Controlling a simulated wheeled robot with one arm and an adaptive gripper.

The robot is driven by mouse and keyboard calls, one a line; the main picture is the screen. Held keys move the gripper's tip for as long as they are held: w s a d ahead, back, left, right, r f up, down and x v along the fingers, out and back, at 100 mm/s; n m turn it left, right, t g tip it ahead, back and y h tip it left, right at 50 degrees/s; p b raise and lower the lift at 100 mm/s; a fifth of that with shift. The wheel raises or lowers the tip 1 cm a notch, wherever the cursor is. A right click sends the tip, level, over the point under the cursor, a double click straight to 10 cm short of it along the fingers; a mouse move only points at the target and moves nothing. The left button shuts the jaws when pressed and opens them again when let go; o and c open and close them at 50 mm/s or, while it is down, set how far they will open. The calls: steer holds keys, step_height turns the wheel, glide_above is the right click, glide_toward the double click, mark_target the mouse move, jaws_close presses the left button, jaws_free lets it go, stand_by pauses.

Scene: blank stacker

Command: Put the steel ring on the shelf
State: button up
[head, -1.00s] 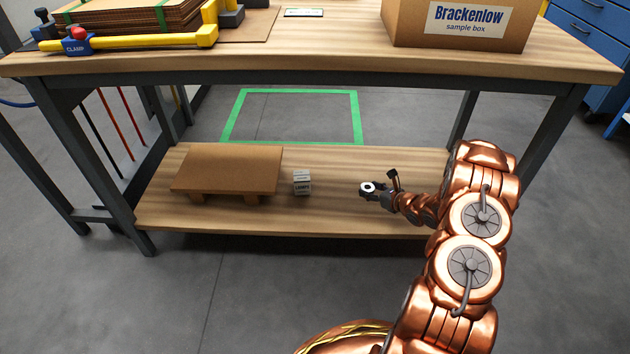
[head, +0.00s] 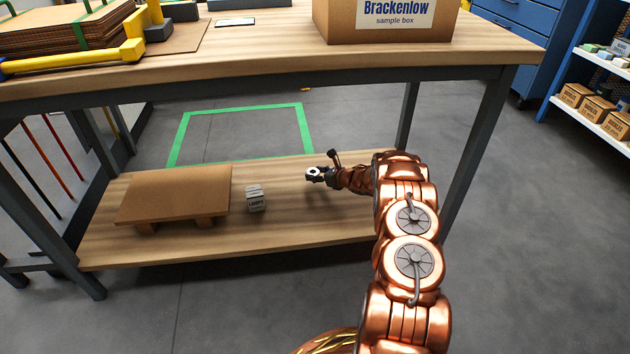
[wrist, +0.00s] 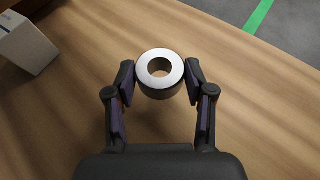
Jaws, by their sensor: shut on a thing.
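The steel ring (wrist: 160,63) is a short, thick silver ring with a dark outer side. In the wrist view my gripper (wrist: 160,82) is shut on it, with one fingertip on each side. In the head view the ring (head: 313,173) is small, at the tip of my gripper (head: 317,175). The wooden lower shelf (head: 290,215) of the workbench lies below both. I cannot tell whether the ring touches the shelf or is held just above it.
A small white box (head: 255,198) stands on the shelf left of my gripper. A low cardboard platform (head: 175,193) is further left. The benchtop (head: 270,62) overhangs the shelf, with a bench leg (head: 478,150) at right. Bare shelf lies between the box and my gripper.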

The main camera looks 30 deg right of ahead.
mark_target(315, 183)
steer(key=shift+w+d+f, duration=0.1)
steer(key=shift+w+d, duration=0.1)
steer(key=shift+w, duration=0.3)
steer(key=shift+w+d, duration=0.15)
steer(key=shift+w, duration=0.35)
steer(key=shift+f+b, duration=1.25)
steer(key=shift+f, duration=0.45)
steer(key=shift+f, duration=0.2)
steer(key=o, duration=1.4)
steer(key=shift+c, duration=0.2)
steer(key=shift+r, duration=0.1)
